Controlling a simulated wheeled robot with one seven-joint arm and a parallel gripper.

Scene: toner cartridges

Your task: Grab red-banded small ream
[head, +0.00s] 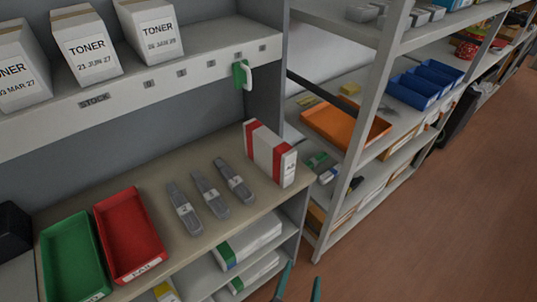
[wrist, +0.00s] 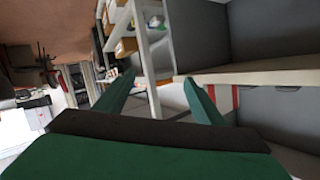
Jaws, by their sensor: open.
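The red-banded small ream (head: 270,153) is a white pack with red bands and a small label. It stands upright at the right end of the middle shelf (head: 150,170) in the head view. My gripper (head: 300,280) shows as two green fingertips at the bottom edge, below and in front of the ream, apart from it. In the wrist view my gripper (wrist: 160,82) is open and nothing is between its fingers. A red and white patch (wrist: 236,98) beside the right finger there looks like the ream, partly hidden.
Several grey toner cartridges (head: 209,194) lie left of the ream, then a red tray (head: 130,233) and a green tray (head: 72,258). Toner boxes (head: 86,47) stand on the upper shelf. A rack post (head: 365,110) rises to the right. Open floor (head: 450,200) lies beyond.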

